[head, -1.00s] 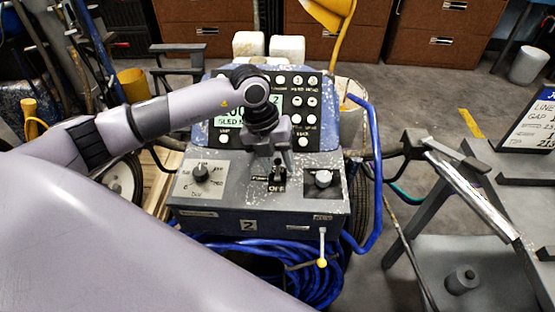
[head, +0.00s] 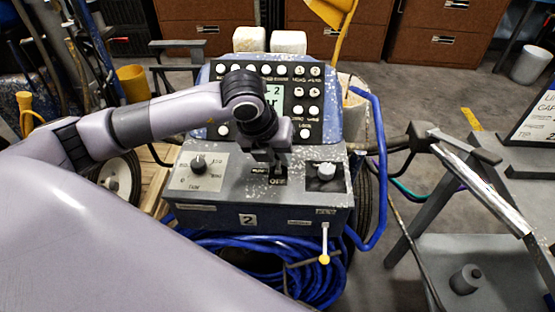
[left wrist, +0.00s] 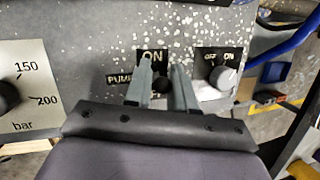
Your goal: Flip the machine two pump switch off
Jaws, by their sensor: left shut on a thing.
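The machine marked 2 (head: 250,220) stands in the middle of the head view, with a grey speckled control panel. Its pump switch (left wrist: 160,84) is a small black toggle, with an ON label above it and a PUMP label to its left in the left wrist view. An OFF label shows just below the gripper in the head view. My left gripper (head: 270,163) is down at the panel, its two fingers (left wrist: 161,90) on either side of the toggle and shut on it. The gripper hides most of the switch, so its exact tilt is unclear. My right gripper is out of view.
A pressure knob (head: 198,163) sits left of the switch, and another knob (head: 326,171) with OFF and ON marks sits right. A yellow-tipped lever (head: 324,245) hangs in front. A blue tube handle (head: 379,180) and a grey stand (head: 425,250) are at right.

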